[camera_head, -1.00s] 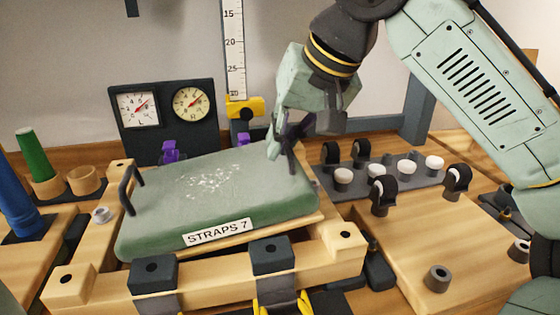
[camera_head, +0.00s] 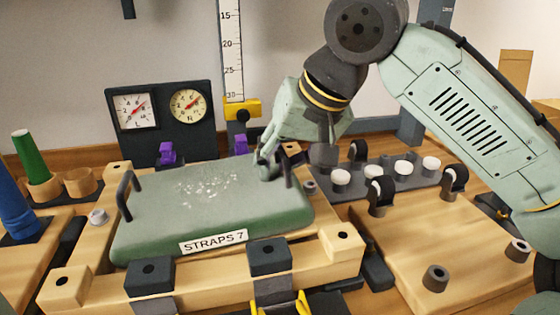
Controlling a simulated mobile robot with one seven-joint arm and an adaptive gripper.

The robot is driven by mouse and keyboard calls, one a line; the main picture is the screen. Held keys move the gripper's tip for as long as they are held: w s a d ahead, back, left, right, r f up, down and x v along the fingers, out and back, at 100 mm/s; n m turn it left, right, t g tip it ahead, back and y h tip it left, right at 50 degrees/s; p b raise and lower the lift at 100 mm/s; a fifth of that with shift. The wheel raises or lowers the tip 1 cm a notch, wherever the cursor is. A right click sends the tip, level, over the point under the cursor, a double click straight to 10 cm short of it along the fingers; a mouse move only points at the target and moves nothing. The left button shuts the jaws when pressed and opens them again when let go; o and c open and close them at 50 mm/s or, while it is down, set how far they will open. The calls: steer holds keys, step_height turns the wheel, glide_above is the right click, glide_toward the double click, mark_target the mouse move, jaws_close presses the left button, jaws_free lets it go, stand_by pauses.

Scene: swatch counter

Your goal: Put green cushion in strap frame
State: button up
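The green cushion (camera_head: 215,208), labelled STRAPS 7, lies in the wooden strap frame (camera_head: 205,290), nearly level. Its left handle (camera_head: 123,195) stands clear. The right handle (camera_head: 288,169) stands below my gripper (camera_head: 294,163). My gripper is open: one finger is left of this handle, low over the cushion top, and the other is to the right. The handle shows between the fingers, apart from them. The cushion's underside and its fit against the far edge are hidden.
Two dark strap blocks (camera_head: 151,278) sit on the front rail, with yellow-edged parts (camera_head: 281,305) below. Purple clips (camera_head: 167,153) stand behind the cushion. A dark tray (camera_head: 400,184) with white knobs and black rollers is at right. A two-dial gauge (camera_head: 160,118) stands behind.

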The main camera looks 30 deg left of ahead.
steer(key=shift+f, duration=0.25)
steer(key=v, duration=1.2)
steer(key=shift+r, duration=0.25)
steer(key=shift+w+d, duration=0.1)
